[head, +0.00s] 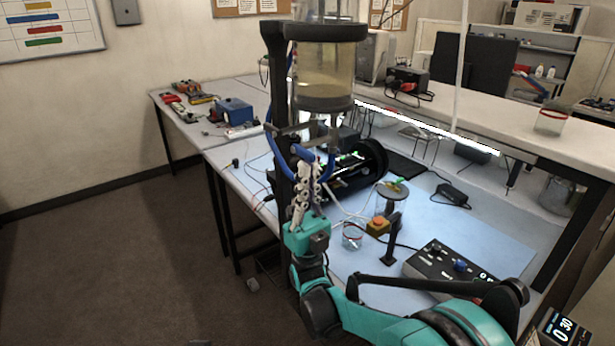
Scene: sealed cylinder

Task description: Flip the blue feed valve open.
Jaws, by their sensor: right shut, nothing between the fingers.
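A clear cylinder (324,75) with cloudy yellowish liquid is mounted high on a black upright post. Below its base, a short blue valve lever (302,153) sits near the post, with blue tubing (271,135) curving around it. My right gripper (309,168) points upward just below the blue lever, its pale jointed fingers closed with nothing between them. The fingertips look very near the lever; I cannot tell whether they touch it. The fingers hide part of the post and tubing. My left gripper is not in view.
Open floor (150,250) lies left.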

